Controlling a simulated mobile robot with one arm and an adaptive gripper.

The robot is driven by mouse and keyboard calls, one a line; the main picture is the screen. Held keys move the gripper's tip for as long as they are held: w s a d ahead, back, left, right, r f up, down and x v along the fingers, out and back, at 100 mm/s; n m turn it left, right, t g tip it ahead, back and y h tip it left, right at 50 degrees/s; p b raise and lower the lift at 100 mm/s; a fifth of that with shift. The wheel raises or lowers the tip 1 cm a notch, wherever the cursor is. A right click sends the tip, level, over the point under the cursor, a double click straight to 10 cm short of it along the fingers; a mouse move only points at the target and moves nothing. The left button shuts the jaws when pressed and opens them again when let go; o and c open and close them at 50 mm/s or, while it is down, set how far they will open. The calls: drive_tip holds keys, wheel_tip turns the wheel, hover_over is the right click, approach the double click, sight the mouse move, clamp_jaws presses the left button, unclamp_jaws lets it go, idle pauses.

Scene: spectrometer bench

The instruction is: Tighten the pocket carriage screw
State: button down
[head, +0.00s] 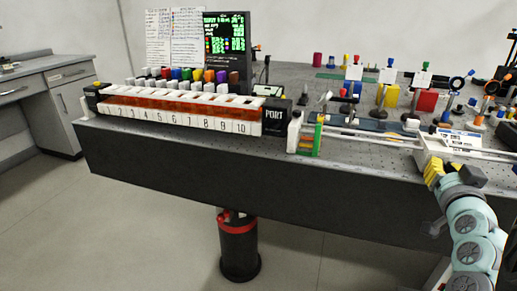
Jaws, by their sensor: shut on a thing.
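My gripper (434,171) is at the right, at the front edge of the bench. Its yellow fingers are shut at the near side of the white carriage (424,151). The carriage sits on the rails (370,141) that run along the front of the bench. The pocket carriage screw is hidden by the fingers, which appear closed around it. I cannot see how far the screw is turned.
A numbered white and orange rack (180,117) with coloured caps stands left of the black PORT block (275,117). A green and orange holder (311,138) stands at the rails' left end. Optics mounts crowd the back right. The floor in front is clear.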

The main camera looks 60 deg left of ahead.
drive_tip(key=m, duration=0.5)
drive_tip(key=shift+r+m, duration=0.1)
drive_tip(key=shift+m, duration=0.3)
idle(0.4)
drive_tip(key=c, duration=0.9)
unclamp_jaws()
drive_tip(key=shift+c, duration=0.2)
drive_tip(key=v, duration=0.8)
drive_tip(key=shift+w, duration=0.1)
